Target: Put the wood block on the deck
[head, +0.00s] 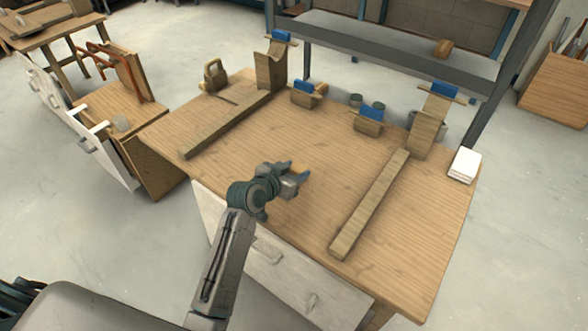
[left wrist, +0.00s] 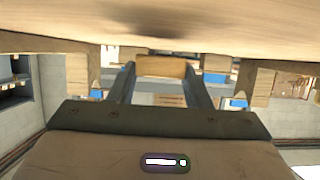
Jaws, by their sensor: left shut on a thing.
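My left gripper (head: 297,174) is above the front middle of the wooden table, shut on a small wood block. The block (left wrist: 163,67) shows between the two fingers in the left wrist view, which looks upside down. In the head view only a small orange-brown bit of the block (head: 301,168) shows by the fingertips. The wooden table top (head: 235,170) lies beneath. A grey shelf (head: 390,55) on a metal rack stands behind the table, with a brown wooden piece (head: 443,47) on it. Which surface is the deck, I cannot tell. My right gripper is out of view.
Long wooden rails with upright supports stand at left (head: 228,123) and right (head: 370,203) of the table. Two low blocks with blue tops (head: 305,94) (head: 368,122) stand along the back. A white stack (head: 465,165) lies at the right edge. The middle of the table is clear.

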